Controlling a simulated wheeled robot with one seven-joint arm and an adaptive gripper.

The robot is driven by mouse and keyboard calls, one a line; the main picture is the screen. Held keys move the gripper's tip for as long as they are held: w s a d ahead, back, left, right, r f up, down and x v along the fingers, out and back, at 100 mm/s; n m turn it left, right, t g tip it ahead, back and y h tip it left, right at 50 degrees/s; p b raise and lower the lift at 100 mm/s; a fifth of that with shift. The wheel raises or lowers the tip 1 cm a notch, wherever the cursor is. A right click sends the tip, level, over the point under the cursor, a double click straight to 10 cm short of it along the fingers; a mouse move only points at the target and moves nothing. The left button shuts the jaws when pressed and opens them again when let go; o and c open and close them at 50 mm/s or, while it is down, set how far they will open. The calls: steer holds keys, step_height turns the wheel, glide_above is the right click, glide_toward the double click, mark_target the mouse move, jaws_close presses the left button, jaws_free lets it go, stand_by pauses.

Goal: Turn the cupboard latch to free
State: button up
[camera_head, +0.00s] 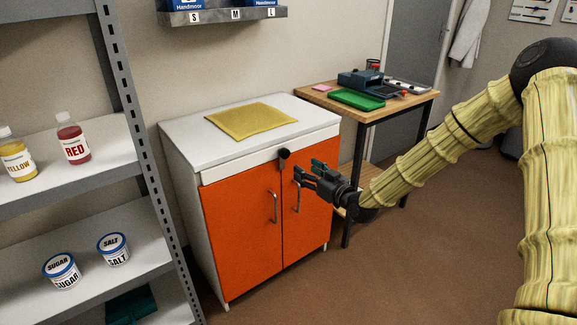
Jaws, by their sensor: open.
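The orange cupboard (240,232) has two doors with a metal bar handle on each and a white top. The dark latch (284,154) sits at the top of the seam between the doors, on the white strip under the top. Its exact turn is too small to tell. My gripper (304,174) reaches in from the right, in front of the right door. It is open and empty, with its fingers pointing left toward the latch. The fingertips look just right of and below the latch; I cannot tell how far in front of the door they are.
A yellow cloth (251,121) lies on the cupboard top (190,128). A wooden table (415,100) with a green mat (357,99) and a dark blue device (361,79) stands behind to the right. A metal shelf (110,158) with bottles and tubs stands at left. Open floor (400,260) lies in front.

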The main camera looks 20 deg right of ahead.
mark_target(287, 154)
steer(key=x, duration=0.7)
steer(key=b+x, duration=0.1)
steer(key=x, duration=0.3)
steer(key=shift+d+r, duration=0.1)
steer(key=shift+r, duration=0.25)
jaws_close()
